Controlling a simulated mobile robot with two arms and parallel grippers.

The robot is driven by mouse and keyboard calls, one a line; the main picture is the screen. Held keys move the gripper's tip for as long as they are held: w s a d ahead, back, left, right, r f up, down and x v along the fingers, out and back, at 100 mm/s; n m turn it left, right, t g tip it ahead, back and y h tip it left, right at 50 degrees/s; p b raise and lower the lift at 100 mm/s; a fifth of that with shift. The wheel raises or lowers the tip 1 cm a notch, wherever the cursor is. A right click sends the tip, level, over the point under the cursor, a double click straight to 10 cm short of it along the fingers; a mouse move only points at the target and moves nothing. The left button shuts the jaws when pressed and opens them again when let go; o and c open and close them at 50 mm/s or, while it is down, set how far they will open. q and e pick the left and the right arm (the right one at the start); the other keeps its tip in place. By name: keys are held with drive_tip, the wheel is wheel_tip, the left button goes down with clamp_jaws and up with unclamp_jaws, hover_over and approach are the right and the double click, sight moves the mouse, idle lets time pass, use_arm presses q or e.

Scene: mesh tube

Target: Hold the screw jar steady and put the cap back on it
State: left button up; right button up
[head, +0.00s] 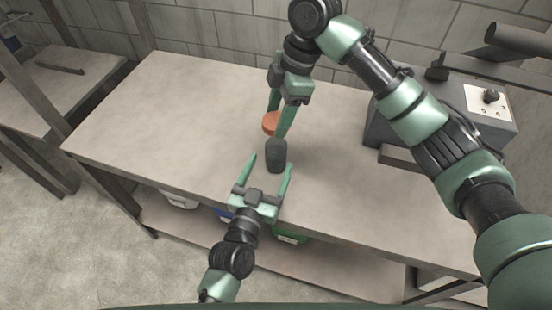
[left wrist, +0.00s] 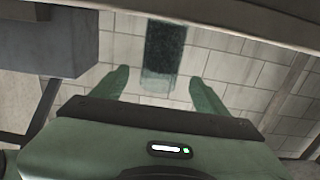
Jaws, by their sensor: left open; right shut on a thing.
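The screw jar (head: 276,156) is a dark grey cylinder standing upright on the table. The orange cap (head: 269,123) is held up by my right gripper (head: 277,125), which is shut on it, above and slightly left of the jar. My left gripper (head: 270,163) is open at the table's front side, its fingertips reaching toward the jar. In the left wrist view the jar (left wrist: 163,50) appears between and beyond the two open fingers (left wrist: 160,88). I cannot tell whether either finger touches it. The jar's mouth is not clearly visible.
The table (head: 180,110) is mostly bare, with free room to the left. A grey box with a control panel (head: 488,102) stands at the right back. Several bins, one green (head: 291,238), sit on the shelf below. A block wall is behind.

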sight(273, 160)
use_arm(q)
drive_tip(key=x, duration=0.5)
drive_tip(key=shift+w+d, duration=0.15)
drive_tip(key=shift+w, duration=0.15)
clamp_jaws()
